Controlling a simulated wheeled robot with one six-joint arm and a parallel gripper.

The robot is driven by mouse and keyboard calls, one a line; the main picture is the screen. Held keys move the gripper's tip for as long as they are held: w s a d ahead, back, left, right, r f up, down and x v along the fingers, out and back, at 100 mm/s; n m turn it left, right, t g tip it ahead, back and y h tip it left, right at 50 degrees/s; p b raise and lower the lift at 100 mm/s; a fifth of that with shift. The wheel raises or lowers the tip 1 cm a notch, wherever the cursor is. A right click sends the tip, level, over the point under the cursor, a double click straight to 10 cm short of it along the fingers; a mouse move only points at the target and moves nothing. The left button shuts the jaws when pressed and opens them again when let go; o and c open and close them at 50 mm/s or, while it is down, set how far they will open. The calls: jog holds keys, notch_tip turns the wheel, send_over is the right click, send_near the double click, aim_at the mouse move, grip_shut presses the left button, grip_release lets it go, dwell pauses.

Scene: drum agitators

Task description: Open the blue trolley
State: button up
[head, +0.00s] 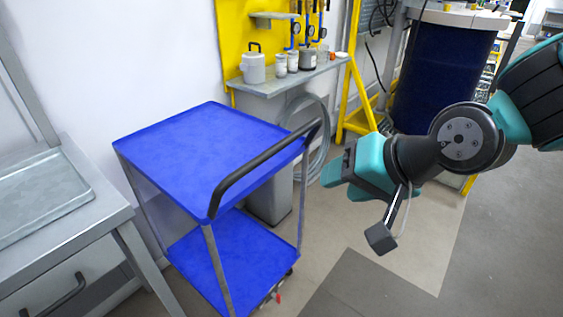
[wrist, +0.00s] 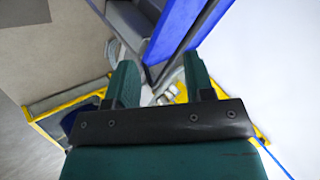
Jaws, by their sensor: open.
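The blue trolley (head: 205,143) stands left of centre in the head view, with a blue top, a blue lower shelf (head: 232,268), grey legs and a black push handle (head: 262,170) along its right side. In the wrist view a blue edge, probably the trolley's (wrist: 172,32), runs past the fingers. My gripper (head: 335,172) is to the right of the trolley and its handle, apart from the handle in the head view. In the wrist view its two teal fingers (wrist: 160,82) are spread with nothing held between them. No door or drawer shows on the trolley.
A metal bench (head: 55,235) with a drawer handle stands at the left. Behind are a shelf with jars (head: 290,80), a yellow frame (head: 358,95), a grey bin (head: 270,200) and a dark blue drum (head: 440,80). The floor (head: 400,270) at the lower right is clear.

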jog(key=w+a+f+m+t+b, duration=0.2)
jog(key=w+f+m+t+b, duration=0.25)
jog(key=w+f+m, duration=0.2)
jog(key=m+t+y+p, duration=0.3)
jog(key=m+t, duration=0.3)
jog(key=t, duration=0.1)
send_near(284, 146)
jog(key=shift+n, duration=0.25)
jog(key=x, duration=0.8)
jog(key=shift+w+a+r, duration=0.1)
jog(key=p+x, duration=0.2)
jog(key=p, duration=0.1)
jog(key=shift+p, duration=0.3)
jog(key=shift+w+a+f+p, duration=0.2)
jog(key=shift+w+f+p, duration=0.1)
jog(key=shift+p, duration=0.35)
jog(key=shift+c, duration=0.3)
